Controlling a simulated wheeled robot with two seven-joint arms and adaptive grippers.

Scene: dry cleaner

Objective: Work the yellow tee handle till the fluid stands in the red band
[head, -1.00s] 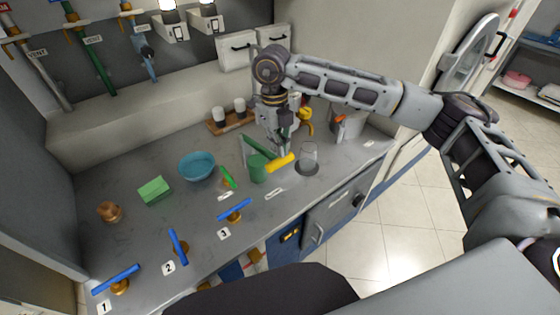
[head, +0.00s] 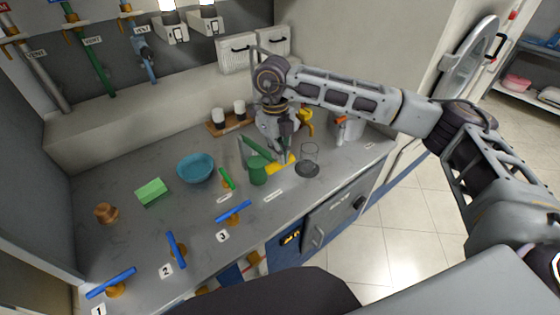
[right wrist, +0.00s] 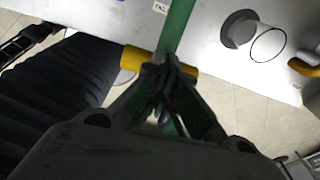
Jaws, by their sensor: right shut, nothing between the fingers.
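The yellow tee handle (head: 275,169) is at the counter's front right, partly covered by my right gripper. In the right wrist view the yellow bar (right wrist: 187,69) lies across, just beyond my fingers. My right gripper (head: 284,161) is shut and empty, pointing down at the handle; I cannot tell whether they touch. A clear glass cylinder (head: 309,152) stands right of the handle on a dark round base (head: 306,169); it also shows in the right wrist view (right wrist: 268,44). I can make out neither a fluid level nor a red band. My left gripper is out of view.
A small green handle (head: 227,178) and several blue handles, one marked 3 (head: 234,211), line the front. A blue bowl (head: 196,167) and green block (head: 151,192) sit further left.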

